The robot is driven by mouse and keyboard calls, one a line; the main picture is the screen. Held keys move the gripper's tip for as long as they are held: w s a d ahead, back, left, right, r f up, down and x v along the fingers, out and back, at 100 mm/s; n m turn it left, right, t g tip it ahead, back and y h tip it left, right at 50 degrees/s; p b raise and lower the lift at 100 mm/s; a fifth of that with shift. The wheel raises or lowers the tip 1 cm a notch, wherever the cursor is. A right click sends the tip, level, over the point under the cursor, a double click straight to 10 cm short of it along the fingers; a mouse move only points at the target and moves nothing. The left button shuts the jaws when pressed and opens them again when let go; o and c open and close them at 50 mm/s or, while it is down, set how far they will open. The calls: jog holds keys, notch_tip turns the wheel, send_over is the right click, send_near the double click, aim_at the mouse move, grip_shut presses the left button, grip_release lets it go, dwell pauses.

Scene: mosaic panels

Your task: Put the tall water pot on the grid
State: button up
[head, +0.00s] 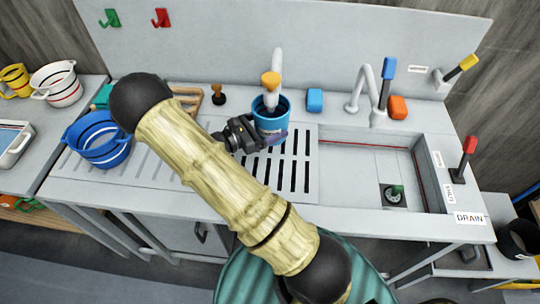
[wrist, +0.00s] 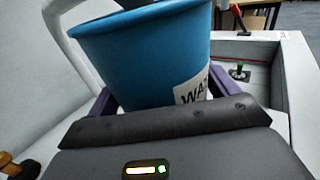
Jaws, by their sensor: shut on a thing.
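The tall water pot (head: 264,122) is a blue pot with a white label, partly readable as "WA", at the back of the counter. It fills the upper middle of the wrist view (wrist: 145,62) and looks upright. My gripper (head: 272,138) is shut on its near side, with purple fingers at both sides of the pot. The slotted grid (head: 286,185) lies in front of and below the pot, left of the sink. I cannot tell whether the pot's base touches anything; the gripper hides it.
The sink (head: 350,163) is right, with a tap (head: 361,88) behind. A blue block (head: 314,101) and an orange block (head: 397,107) stand at the back. A blue striped bowl (head: 97,145) is left.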

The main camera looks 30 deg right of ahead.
jog(key=shift+f+p, duration=0.45)
jog(key=shift+f, duration=2.45)
jog(key=shift+f+p, duration=0.35)
jog(key=shift+f, duration=1.75)
jog(key=shift+f, duration=0.2)
jog(key=o, duration=1.1)
jog(key=shift+o, duration=0.2)
jog(key=shift+r, duration=0.1)
